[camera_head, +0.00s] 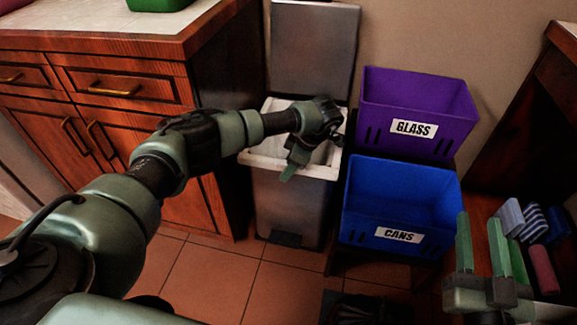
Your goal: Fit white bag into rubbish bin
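The rubbish bin (287,205) is a grey metal box with a pale rim and its lid (314,50) raised against the wall. The white bag (277,109) shows inside the bin, along the opening. My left arm reaches across from the left, and my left gripper (293,167) points down over the front part of the bin's opening. Its fingers overlap in this view, so I cannot tell whether they are open or hold the bag. The arm and hand hide part of the bag and rim. My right gripper (482,250) is at the lower right, fingers up, open and empty, away from the bin.
A purple GLASS crate (372,112) stands right of the bin, above a blue CANS crate (358,215). A wooden cabinet (130,130) is close on the left. Cloths and sponges (508,217) lie at the right.

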